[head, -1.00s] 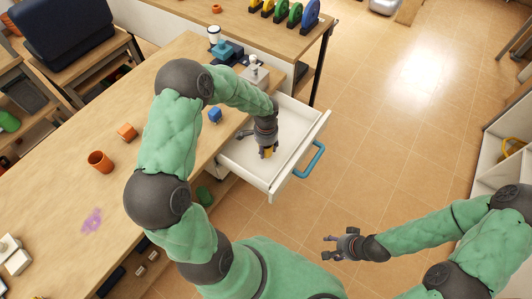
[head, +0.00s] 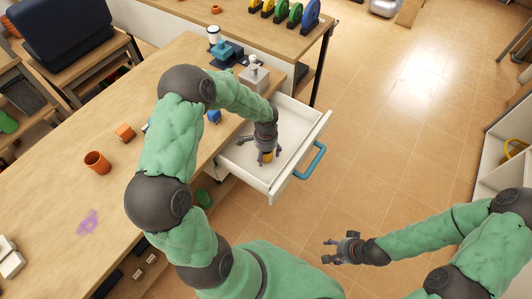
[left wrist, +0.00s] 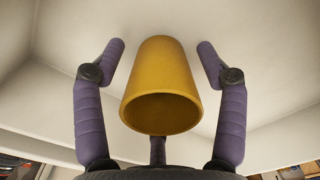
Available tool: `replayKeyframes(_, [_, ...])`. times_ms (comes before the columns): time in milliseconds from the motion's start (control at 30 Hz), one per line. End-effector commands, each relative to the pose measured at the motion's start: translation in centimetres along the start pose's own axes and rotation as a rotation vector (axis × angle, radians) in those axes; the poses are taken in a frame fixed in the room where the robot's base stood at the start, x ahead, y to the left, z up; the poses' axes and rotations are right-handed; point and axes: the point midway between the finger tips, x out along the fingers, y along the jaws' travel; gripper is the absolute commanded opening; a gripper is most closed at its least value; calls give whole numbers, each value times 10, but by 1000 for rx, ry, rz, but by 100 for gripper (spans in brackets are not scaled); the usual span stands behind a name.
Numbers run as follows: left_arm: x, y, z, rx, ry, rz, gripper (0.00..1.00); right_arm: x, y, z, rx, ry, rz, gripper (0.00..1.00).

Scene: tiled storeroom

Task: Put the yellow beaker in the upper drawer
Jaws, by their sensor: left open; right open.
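The yellow beaker (left wrist: 160,75) is inside the open upper drawer (head: 310,128), seen in the left wrist view with its open mouth toward the camera. The drawer has white walls and a blue handle (head: 310,160). My right gripper (head: 334,252) is open and empty over the floor.
The wooden table (head: 55,165) holds an orange cup (head: 97,162), an orange block (head: 125,132), a blue block (head: 214,116) and a purple patch (head: 87,222). A white shelf unit (head: 495,160) stands at the right. The tiled floor between is clear.

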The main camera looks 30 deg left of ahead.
Motion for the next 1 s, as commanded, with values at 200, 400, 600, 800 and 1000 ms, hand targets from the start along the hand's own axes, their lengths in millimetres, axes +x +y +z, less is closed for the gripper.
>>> replayKeyframes(200, [-12, 0, 0, 0, 1, -1, 72, -7, -2, 0, 0, 0, 0, 56])
replayKeyframes(400, [-52, -1, -1, 0, 3, -2, 72, -25, -9, 1, 0, 0, 0, 56])
replayKeyframes(600, [-91, 0, -1, 0, 2, -2, 72, -41, -15, 2, 0, 0, 0, 56])
replayKeyframes(800, [-116, 0, 0, 0, 0, 0, 72, -50, -18, 2, 0, 0, 0, 56])
replayKeyframes(1000, [-124, 0, 0, 0, 0, 0, 72, -52, -18, 2, 0, 0, 0, 56])
